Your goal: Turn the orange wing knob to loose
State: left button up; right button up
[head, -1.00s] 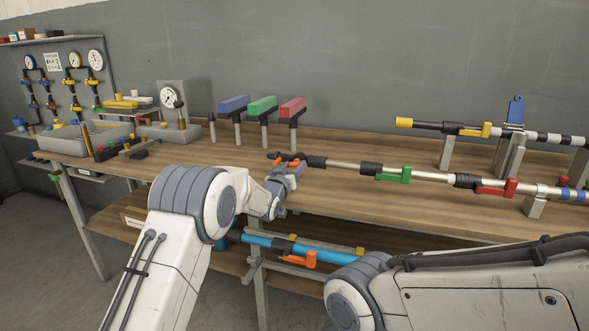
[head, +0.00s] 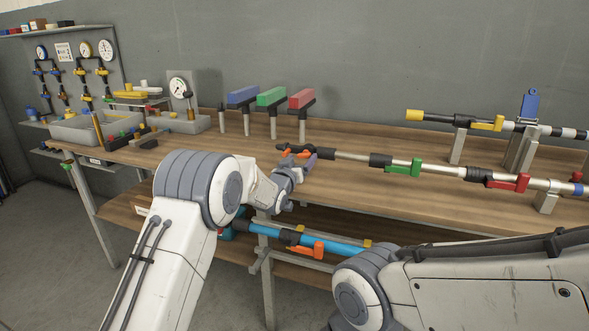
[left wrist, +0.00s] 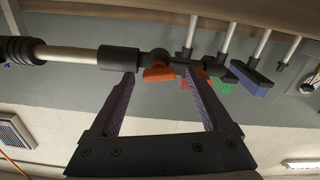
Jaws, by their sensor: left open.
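The orange wing knob (head: 290,149) is at the left end of a silver pole (head: 343,156) with black fittings, above the workbench, and part of it is hidden behind my gripper. In the left wrist view its orange wings (left wrist: 158,73) stick out on either side of the black end fitting. My left gripper (left wrist: 160,77) is open, its two dark fingers pointing at the knob. One wing appears between the fingertips, and the other is beside the right fingertip. I cannot tell whether they touch. In the head view my left gripper (head: 304,160) is at the pole's end. My right gripper is out of view.
The pole carries a green lever (head: 404,167) and a red lever (head: 508,181). Blue, green and red T-shaped heads (head: 271,97) stand behind. A blue pole (head: 340,246) with an orange lever (head: 306,249) lies on the lower shelf. A grey bin (head: 85,128) stands left.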

pick_arm(q)
jog(key=v, duration=0.9)
jog(key=shift+s+b, duration=0.15)
jog(key=shift+b, duration=0.15)
jog(key=s+d+f+m+g+y, duration=0.1)
jog(key=s+d+f+g, duration=0.25)
jog(key=s, duration=0.55)
jog(key=s+d+f+m+g, duration=0.2)
jog(key=s+g, duration=0.3)
jog(key=s, duration=0.5)
jog(key=s+a+f+m+g+y, duration=0.2)
jog(key=s+a+g, duration=0.15)
jog(key=s, duration=1.05)
jog(key=s+a+f+m+g+y, duration=0.1)
jog(key=s+a+f+g, duration=0.3)
jog(key=s, duration=0.9)
notch_tip(320, 180, up, 21)
jog(key=s+g+p, duration=0.1)
jog(key=p, duration=1.7)
jog(key=shift+s+d+f+y+p, duration=0.15)
jog(key=shift+s+d+y+p, duration=0.1)
jog(key=shift+d+y+p, duration=0.1)
